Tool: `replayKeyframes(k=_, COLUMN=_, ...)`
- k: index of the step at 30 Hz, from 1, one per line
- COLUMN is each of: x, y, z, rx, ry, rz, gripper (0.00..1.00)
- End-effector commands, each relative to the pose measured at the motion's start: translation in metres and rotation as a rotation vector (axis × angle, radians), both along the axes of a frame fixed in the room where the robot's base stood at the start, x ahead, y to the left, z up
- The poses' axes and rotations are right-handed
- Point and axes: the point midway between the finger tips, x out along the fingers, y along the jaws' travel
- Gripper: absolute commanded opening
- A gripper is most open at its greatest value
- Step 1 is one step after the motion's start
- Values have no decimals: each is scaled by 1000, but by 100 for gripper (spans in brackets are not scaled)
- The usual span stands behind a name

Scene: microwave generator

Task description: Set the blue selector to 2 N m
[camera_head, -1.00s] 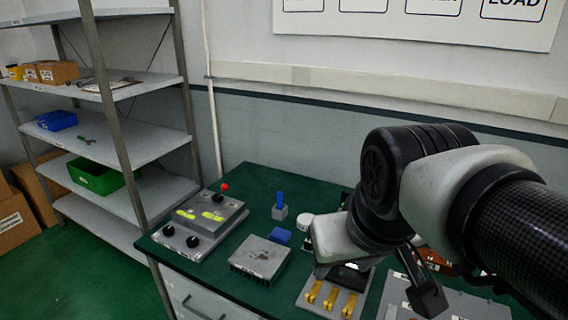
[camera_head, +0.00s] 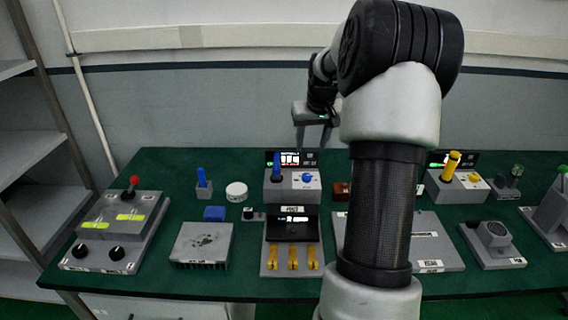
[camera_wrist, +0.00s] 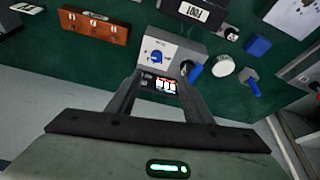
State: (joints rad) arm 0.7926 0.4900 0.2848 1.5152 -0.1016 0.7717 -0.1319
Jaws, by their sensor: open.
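The blue selector (camera_head: 307,178) is a small round knob on the right part of a grey box (camera_head: 283,196) in the middle of the table. It also shows in the wrist view (camera_wrist: 156,57), with small marks around it too tiny to read. A blue lever (camera_head: 277,167) stands on the same box, left of the knob, and a lit display (camera_head: 290,158) is behind it. My gripper (camera_wrist: 160,78) is open and empty, with the knob ahead between its fingertips in the wrist view, apart from them. In the head view my arm partly hides it.
A similar box with a yellow lever (camera_head: 452,165) stands to the right. A panel with yellow switches (camera_head: 291,256) lies in front, and a finned grey block (camera_head: 202,245) is front left. A white round jar (camera_head: 236,192) and a blue lever block (camera_head: 203,184) stand left.

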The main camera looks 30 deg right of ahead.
Motion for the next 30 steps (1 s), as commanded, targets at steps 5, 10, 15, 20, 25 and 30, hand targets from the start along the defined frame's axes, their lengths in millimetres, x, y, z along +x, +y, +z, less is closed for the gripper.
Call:
replayKeyframes(k=5, x=5, y=-14, z=-17, rx=10, ry=-11, rz=-24, gripper=46)
replayKeyframes(k=10, x=15, y=-18, z=-44, rx=10, ry=-7, rz=-21, gripper=46)
replayKeyframes(k=15, x=28, y=-23, z=-80, rx=10, ry=-6, rz=-21, gripper=46)
replayKeyframes(k=20, x=41, y=-28, z=-112, rx=10, ry=-7, rz=-21, gripper=46)
replayKeyframes(k=25, x=52, y=-32, z=-141, rx=9, ry=-8, rz=-20, gripper=46)
replayKeyframes(k=30, x=60, y=-36, z=-159, rx=8, ry=-9, rz=-21, gripper=46)
